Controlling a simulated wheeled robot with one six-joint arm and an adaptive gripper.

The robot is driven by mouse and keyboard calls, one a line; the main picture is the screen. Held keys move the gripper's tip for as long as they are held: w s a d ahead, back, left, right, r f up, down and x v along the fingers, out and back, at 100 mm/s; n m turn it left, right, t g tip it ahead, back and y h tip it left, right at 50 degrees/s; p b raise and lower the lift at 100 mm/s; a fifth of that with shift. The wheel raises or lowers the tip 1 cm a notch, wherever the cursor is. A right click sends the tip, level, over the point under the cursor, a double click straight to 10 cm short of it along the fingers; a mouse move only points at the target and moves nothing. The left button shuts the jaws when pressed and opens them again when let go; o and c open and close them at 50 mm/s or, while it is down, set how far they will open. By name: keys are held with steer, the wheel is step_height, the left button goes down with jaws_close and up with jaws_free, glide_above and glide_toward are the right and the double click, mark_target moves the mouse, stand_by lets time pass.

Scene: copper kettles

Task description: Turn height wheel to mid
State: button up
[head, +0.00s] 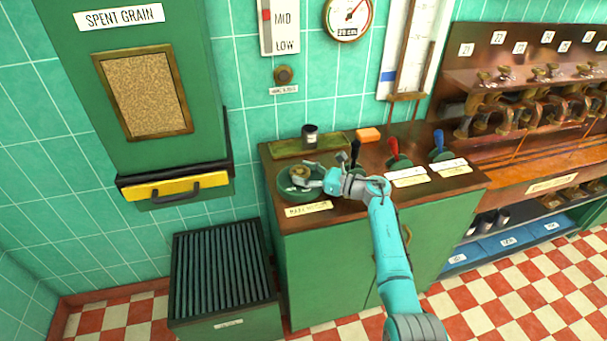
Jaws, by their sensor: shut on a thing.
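A round green wheel (289,190) with a brass-coloured hub lies on the left end of the brown counter top, behind a small label plate (309,209). My gripper (312,179) reaches in from the right and is shut on the wheel at its right side; the fingers are small and partly hide the wheel there. A white height scale (280,27) on the wall above shows MID and LOW, with a red mark (266,15) near the top of the visible part, beside or above MID. The scale's top is cut off.
Levers with black (355,152), red (393,147) and blue (438,139) handles stand right of the wheel. A slatted green box (222,265) stands on the floor at left.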

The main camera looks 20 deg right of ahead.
steer(key=shift+w+d+n+g+y, duration=0.1)
steer(key=shift+n+g+y, duration=0.55)
steer(key=shift+g, duration=0.25)
steer(key=shift+n, duration=0.25)
steer(key=o, duration=1.1)
steer(key=shift+o, duration=0.2)
steer(key=v, duration=1.2)
steer(key=shift+w, duration=0.2)
steer(key=shift+s+f, duration=0.1)
steer(key=shift+s, duration=0.05)
